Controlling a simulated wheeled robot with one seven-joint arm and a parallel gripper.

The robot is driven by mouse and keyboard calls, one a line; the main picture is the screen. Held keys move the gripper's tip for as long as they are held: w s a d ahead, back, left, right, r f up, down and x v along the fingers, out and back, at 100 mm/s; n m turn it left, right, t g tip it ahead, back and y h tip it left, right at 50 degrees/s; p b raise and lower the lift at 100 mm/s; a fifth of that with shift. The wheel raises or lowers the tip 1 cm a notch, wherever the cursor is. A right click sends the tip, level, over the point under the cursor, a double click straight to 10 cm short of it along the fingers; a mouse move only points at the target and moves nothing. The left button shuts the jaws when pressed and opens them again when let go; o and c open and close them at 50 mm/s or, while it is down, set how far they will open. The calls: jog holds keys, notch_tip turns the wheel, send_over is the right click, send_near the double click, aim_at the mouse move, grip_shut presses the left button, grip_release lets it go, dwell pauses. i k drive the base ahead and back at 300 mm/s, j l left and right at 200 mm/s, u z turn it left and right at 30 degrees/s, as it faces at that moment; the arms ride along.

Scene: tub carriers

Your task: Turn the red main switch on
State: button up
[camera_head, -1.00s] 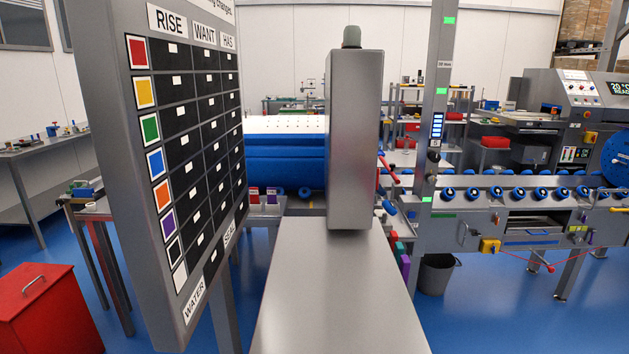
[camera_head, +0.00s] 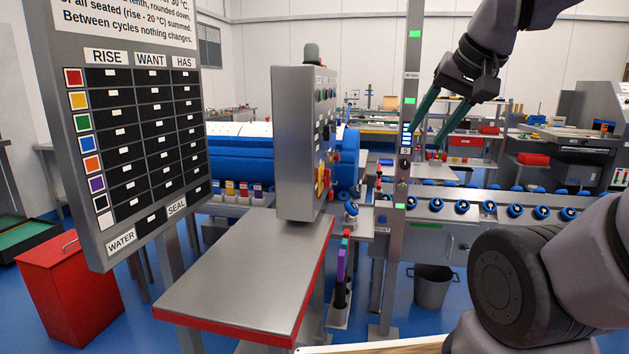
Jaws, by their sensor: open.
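A grey control cabinet (camera_head: 298,150) stands behind a steel table, and its right face shows obliquely. Low on that face is a small red and yellow part (camera_head: 322,182), which looks like the main switch. It is seen almost edge-on, so I cannot tell its position. Several small buttons, some green, sit higher on the same face. My gripper (camera_head: 425,138) hangs at the upper right with two long green fingers spread apart and nothing between them. In the picture it is well right of the cabinet and above the switch, apart from both.
A steel table (camera_head: 250,275) with a red edge stands before the cabinet. A large board (camera_head: 125,150) is at left, above a red bin (camera_head: 72,290). A grey post (camera_head: 402,215) stands between the cabinet and my gripper in the picture. A roller conveyor (camera_head: 450,225) runs right.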

aim_at(325, 178)
jog(key=l+u, duration=0.45)
jog(key=l, duration=0.5)
jog(key=i+l+u, duration=0.2)
jog(key=i+l, duration=0.15)
jog(key=l, duration=0.15)
